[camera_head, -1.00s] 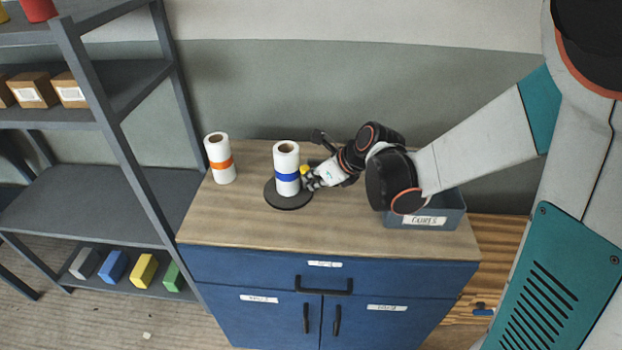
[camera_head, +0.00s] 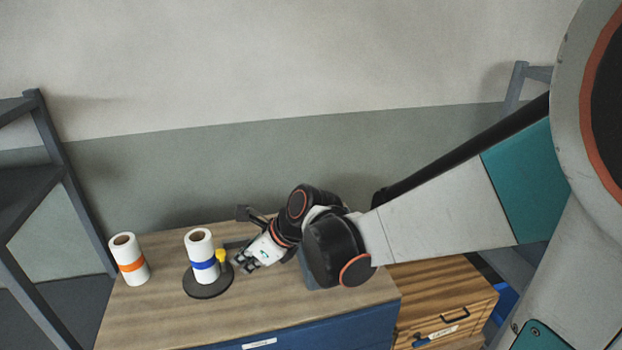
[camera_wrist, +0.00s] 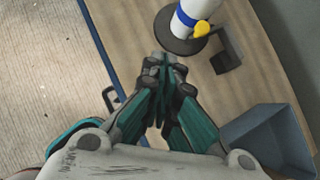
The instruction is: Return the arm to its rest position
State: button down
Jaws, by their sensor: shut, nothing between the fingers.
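My gripper (camera_head: 244,262) is over the wooden cabinet top, just right of a white roll with a blue band (camera_head: 202,252). The roll stands upright on a round dark base (camera_head: 208,288), with a yellow knob (camera_head: 221,256) at its side. In the wrist view my gripper (camera_wrist: 165,60) is shut and empty, its fingertips together near the edge of the dark base (camera_wrist: 172,40). The arm reaches in from the right and is bent at the elbow.
A white roll with an orange band (camera_head: 129,260) stands at the left of the cabinet top (camera_head: 160,315). A grey-blue bin (camera_wrist: 268,140) lies right of my gripper. A wooden drawer unit (camera_head: 440,285) is at the right, and a grey shelf (camera_head: 60,165) at the left.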

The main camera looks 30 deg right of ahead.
jog(key=s+d+r+n+h+b, duration=0.1)
jog(key=s+d+n+h, duration=0.1)
jog(key=s+n, duration=0.6)
jog(key=s+d+r+n+h+b, duration=0.2)
jog(key=s+n, duration=0.5)
jog(key=n, duration=1.3)
jog(key=shift+s+d+t+h, duration=0.4)
jog(key=shift+d+h, duration=0.2)
jog(key=shift+d, duration=0.3)
